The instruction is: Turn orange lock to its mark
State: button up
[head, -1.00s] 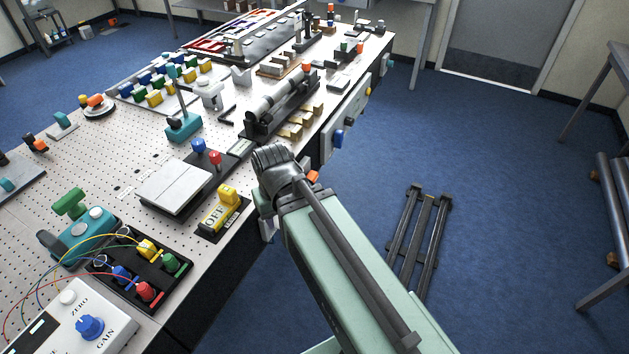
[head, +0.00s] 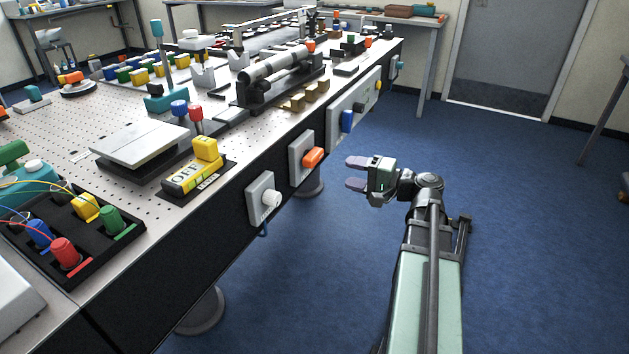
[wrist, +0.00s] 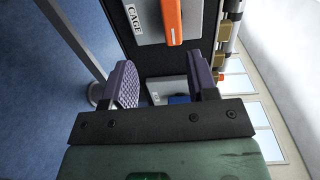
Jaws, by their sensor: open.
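The orange lock (head: 313,157) is an orange handle on a light grey plate (head: 296,170) on the dark front side of the table. In the wrist view the orange lock (wrist: 171,18) is at the top edge, partly cut off, beside a label reading "CAGE". I cannot make out its mark. My gripper (head: 353,173) is open and empty, to the right of the lock in the head view and apart from it. In the wrist view my gripper's two purple-grey fingers (wrist: 163,78) stand apart with nothing between them.
A plate with a white knob (head: 270,199) is left of the lock on the same side. A panel with a blue knob (head: 347,121) is farther right. A yellow block marked OFF (head: 186,177) sits on the perforated tabletop.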

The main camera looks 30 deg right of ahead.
aim_at(318, 159)
jog(key=shift+t, duration=0.4)
jog(key=x, duration=0.7)
jog(key=r+x, duration=0.1)
jog(key=x, duration=0.3)
jog(key=shift+r, duration=0.15)
jog(key=shift+s, duration=0.1)
jog(key=c, duration=0.8)
